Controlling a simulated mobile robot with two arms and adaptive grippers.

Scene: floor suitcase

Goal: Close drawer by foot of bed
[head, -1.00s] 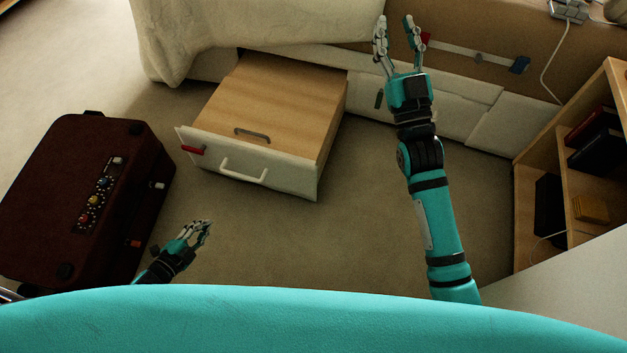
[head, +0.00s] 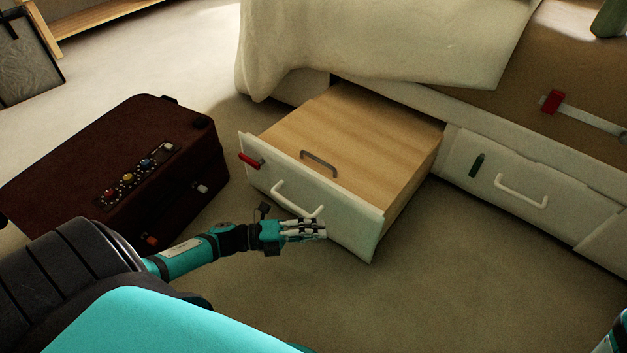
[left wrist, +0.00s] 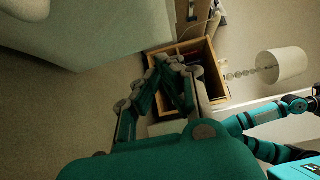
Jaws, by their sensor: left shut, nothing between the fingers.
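The drawer (head: 350,136) by the foot of the bed (head: 370,45) stands pulled out from the bed base. It has a wooden top with a grey handle (head: 319,162) and a white front (head: 345,222) with a white handle (head: 297,200). My left gripper (head: 318,229) is shut and empty, its fingers pointing right across the lower part of the drawer front, just below the white handle. Whether it touches the front cannot be told. The left gripper's fingers (left wrist: 172,80) also show in the left wrist view. My right gripper is out of view.
A dark red suitcase (head: 120,165) lies on the floor left of the drawer. A shut drawer (head: 525,190) is in the bed base to the right. Carpet is clear in front and to the right. The left wrist view shows a lamp (left wrist: 283,66) and a wooden shelf (left wrist: 215,72).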

